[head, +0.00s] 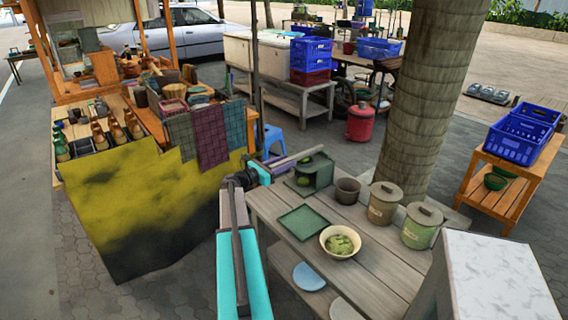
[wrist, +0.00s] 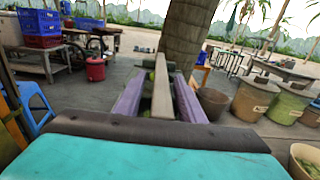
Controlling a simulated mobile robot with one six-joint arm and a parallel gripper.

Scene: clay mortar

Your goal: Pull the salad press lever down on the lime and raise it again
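The salad press (head: 325,172) is a small green stand near the far left corner of the grey wooden table. A green lime (head: 303,180) shows inside it, partly hidden. The press's grey lever (head: 299,158) reaches from the top of the press out towards my gripper (head: 272,167). In the wrist view the lever (wrist: 160,88) runs lengthwise between the two purple fingers of my gripper (wrist: 160,97). A dark gap shows between the left finger and the lever; the right finger looks close to it, contact unclear. The lever hides most of the press there.
On the table are a green tray (head: 303,222), a bowl of green food (head: 326,251), a brown pot (head: 347,191) and two lidded canisters (head: 383,204) (head: 421,225). A tree trunk (head: 424,100) stands behind. A cloth-hung stall (head: 160,190) is at left.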

